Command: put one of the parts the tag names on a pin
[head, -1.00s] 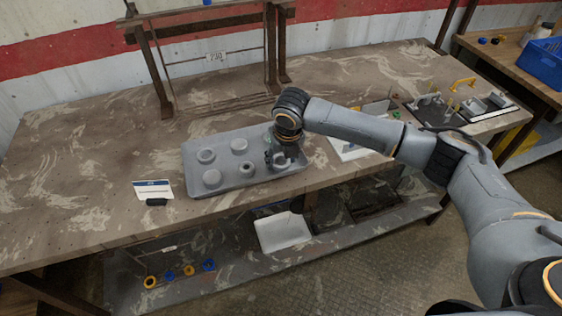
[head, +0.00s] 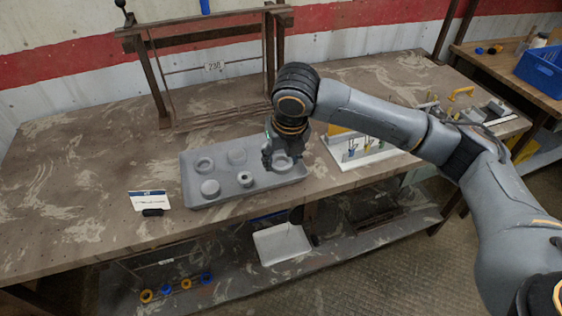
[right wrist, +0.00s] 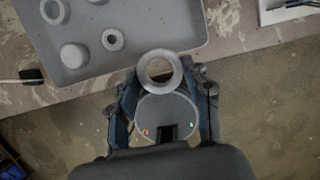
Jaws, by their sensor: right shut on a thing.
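My right gripper (head: 281,156) is shut on a grey ring (right wrist: 145,67) with a wide hole, which sits between its fingertips in the right wrist view. In the head view the gripper and the ring (head: 283,163) appear over the right end of a grey tray (head: 222,200). Other grey parts lie in the tray: a wide ring (head: 204,164), a smaller ring (head: 245,180) and round discs (head: 210,187). A white tag card (head: 150,199) with a blue band stands left of the tray; its print is too small to read. A white board with upright pins (head: 352,147) is right of the tray, partly behind my arm.
A brown metal frame (head: 160,75) with a small number label stands at the back. Fixtures and a yellow handle (head: 461,92) are at the far right. A blue crate (head: 543,62) is on another table. The lower shelf holds a white bin (head: 282,245).

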